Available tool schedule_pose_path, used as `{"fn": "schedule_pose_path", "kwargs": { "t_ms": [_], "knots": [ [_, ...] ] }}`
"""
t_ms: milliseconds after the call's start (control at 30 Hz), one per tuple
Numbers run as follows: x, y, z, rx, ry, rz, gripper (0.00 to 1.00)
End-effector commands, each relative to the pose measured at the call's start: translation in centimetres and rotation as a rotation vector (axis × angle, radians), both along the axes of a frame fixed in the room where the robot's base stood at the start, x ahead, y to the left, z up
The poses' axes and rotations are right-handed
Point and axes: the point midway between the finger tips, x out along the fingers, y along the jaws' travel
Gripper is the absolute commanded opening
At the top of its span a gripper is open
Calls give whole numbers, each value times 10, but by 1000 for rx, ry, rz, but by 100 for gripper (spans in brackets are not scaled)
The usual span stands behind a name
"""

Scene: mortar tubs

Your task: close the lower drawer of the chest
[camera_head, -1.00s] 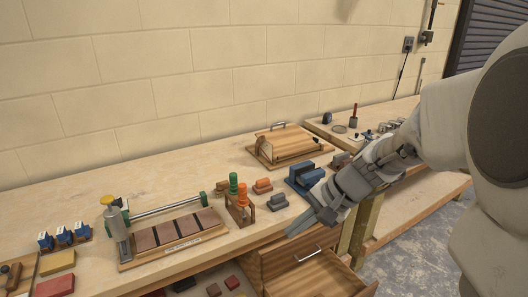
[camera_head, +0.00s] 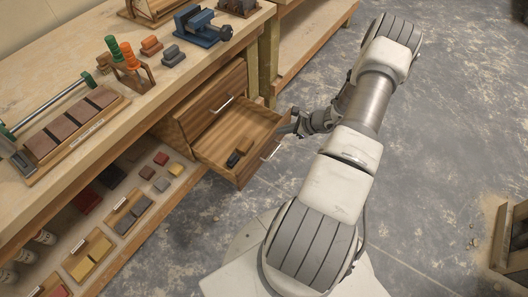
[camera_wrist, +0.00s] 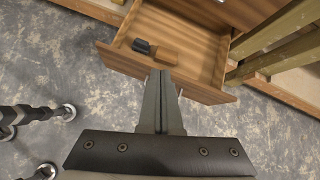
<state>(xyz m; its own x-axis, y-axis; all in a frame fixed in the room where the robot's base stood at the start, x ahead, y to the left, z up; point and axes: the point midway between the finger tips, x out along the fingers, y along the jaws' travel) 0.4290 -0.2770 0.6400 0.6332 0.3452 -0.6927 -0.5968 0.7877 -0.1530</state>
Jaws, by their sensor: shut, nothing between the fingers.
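The wooden chest (camera_head: 187,121) stands under the bench, its upper drawer (camera_head: 215,100) shut. Its lower drawer (camera_head: 213,150) is pulled well out, and its front panel and bar handle (camera_head: 270,152) face the open floor. A dark-and-wood item, perhaps a brush (camera_head: 236,157), lies inside; it also shows in the wrist view (camera_wrist: 154,50).
The bench top (camera_head: 165,75) holds a blue vise (camera_head: 203,27), screwdrivers and blocks. A lower shelf (camera_head: 135,190) left of the chest carries several coloured blocks. A wooden bench leg (camera_head: 268,65) stands just right of the chest.

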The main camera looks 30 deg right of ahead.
Motion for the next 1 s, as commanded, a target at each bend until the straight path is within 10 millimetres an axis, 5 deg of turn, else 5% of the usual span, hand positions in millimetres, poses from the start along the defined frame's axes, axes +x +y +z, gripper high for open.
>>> {"fn": "schedule_pose_path", "kwargs": {
  "t_ms": [33,133,400,900,1000],
  "knots": [
    [-11,-5,-26,35,19,-61,0],
    [-28,-12,-59,80,51,-157,0],
    [-44,-15,-96,131,84,-259,0],
    [17,12,-164,131,85,-254,0],
    [32,17,-164,128,82,-253,0]
  ]
}}
